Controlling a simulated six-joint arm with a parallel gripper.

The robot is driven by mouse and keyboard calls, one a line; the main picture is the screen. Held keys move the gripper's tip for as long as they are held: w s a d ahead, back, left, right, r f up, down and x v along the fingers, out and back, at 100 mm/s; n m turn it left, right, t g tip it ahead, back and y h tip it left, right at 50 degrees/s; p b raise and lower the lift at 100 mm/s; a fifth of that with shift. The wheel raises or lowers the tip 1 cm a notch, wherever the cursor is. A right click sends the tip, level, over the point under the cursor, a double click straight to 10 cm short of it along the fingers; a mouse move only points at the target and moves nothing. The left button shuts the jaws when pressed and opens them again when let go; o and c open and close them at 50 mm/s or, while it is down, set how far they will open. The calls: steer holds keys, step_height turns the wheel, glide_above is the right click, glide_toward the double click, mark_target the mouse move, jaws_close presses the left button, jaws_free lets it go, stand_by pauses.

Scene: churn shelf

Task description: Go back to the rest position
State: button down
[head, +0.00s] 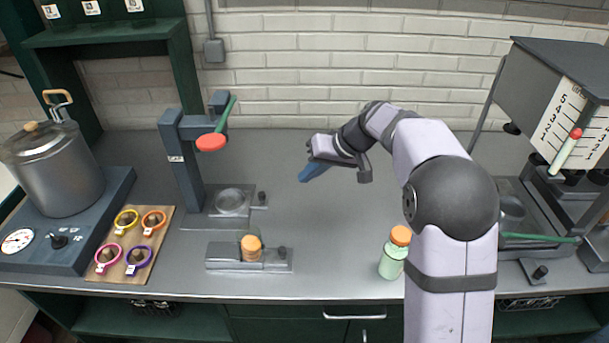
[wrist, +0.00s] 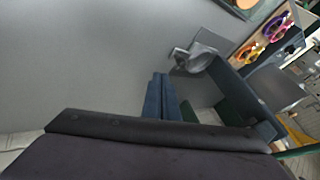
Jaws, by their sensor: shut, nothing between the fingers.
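My gripper (head: 312,173) hangs above the middle of the grey counter (head: 310,215) in the head view, its blue fingers pointing down and to the left. In the wrist view its fingers (wrist: 160,95) are together with nothing between them. It touches nothing that I can see. My arm reaches in from the right front of the head view and bends over the counter.
A dark press stand with a red-tipped green lever (head: 212,142) stands left of my gripper. A low grey holder (head: 222,259) and a green bottle with an orange cap (head: 393,258) are near the front. A pot (head: 58,175) and coloured rings on a board (head: 164,228) are left. A dispenser (head: 560,85) is right.

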steer(key=s+d+f+m+g+h, duration=0.1)
steer(key=s+d+f+h, duration=0.1)
steer(key=s, duration=0.8)
steer(key=s+d+f+m+g+h+p, duration=0.1)
steer(key=s+d+f+h, duration=0.1)
steer(key=s+d+f, duration=0.2)
steer(key=s+d+f+m+g+h+p, duration=0.1)
steer(key=s+d, duration=0.7)
steer(key=s, duration=1)
step_height(320, 180, down, 2)
steer(key=shift+s+d+f+g+h, duration=0.1)
steer(key=shift+s+d+g+h, duration=0.15)
steer(key=shift+h, duration=0.35)
steer(key=shift+a, duration=0.1)
